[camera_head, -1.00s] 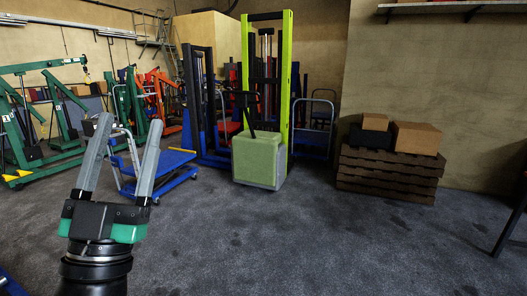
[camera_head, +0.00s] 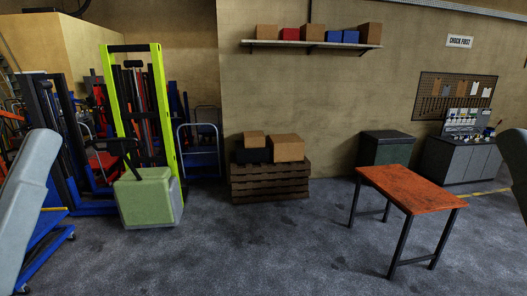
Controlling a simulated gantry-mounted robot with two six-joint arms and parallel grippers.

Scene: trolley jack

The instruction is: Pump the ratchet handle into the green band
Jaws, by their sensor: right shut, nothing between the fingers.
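I cannot make out a trolley jack, a ratchet handle or a green band in this head view. Neither gripper's fingers can be made out. Pale grey rounded parts of my own arms show at the left and right edges.
An orange-topped table (camera_head: 412,188) stands on the right, with a dark green cabinet (camera_head: 386,151) behind it and a workbench (camera_head: 458,160) beyond. Boxes rest on stacked pallets (camera_head: 270,186) at the wall. A green stacker (camera_head: 148,201) and blue cart (camera_head: 42,240) stand left. The centre floor is clear.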

